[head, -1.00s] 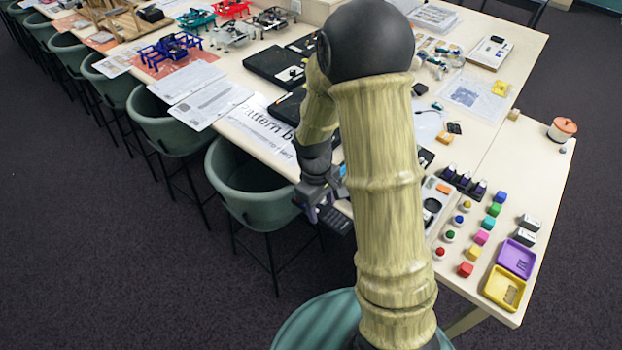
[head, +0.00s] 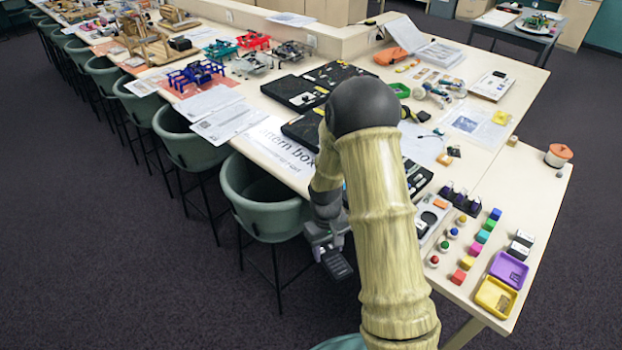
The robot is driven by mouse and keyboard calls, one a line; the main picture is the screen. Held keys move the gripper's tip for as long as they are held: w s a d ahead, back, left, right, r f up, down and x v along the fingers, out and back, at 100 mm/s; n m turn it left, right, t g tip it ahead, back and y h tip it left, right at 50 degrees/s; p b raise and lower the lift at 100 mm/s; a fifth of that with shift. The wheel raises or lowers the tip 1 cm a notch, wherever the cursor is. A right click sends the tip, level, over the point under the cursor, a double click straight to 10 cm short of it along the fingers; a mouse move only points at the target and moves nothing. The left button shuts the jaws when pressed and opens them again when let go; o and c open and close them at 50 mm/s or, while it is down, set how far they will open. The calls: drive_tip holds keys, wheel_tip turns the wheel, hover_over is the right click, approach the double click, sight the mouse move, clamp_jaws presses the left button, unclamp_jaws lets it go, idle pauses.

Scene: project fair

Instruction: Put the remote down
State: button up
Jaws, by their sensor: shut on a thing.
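My gripper (head: 326,252) is at the end of my arm, left of the arm's thick link and in front of the table's near edge. It is shut on a dark remote (head: 338,266), which hangs tilted below the fingers, over the floor beside a green chair. The fingertips are small here, and my arm hides part of the table behind them. The long pale table (head: 484,238) runs from the far left to the right front.
Green chairs (head: 262,208) line the table's near side. The right part of the table holds colored blocks, a purple tray (head: 508,269), a yellow tray (head: 496,297) and an orange-lidded pot (head: 558,155). Black pattern boxes (head: 292,93) and papers lie farther back. Bare tabletop shows around (head: 520,190).

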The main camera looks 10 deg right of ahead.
wheel_tip(320, 180, down, 8)
drive_tip(key=w+m, duration=0.2)
drive_tip(key=m, duration=0.1)
drive_tip(key=shift+d+m, duration=0.15)
drive_tip(key=shift+m, duration=0.15)
drive_tip(key=shift+w+f, duration=0.1)
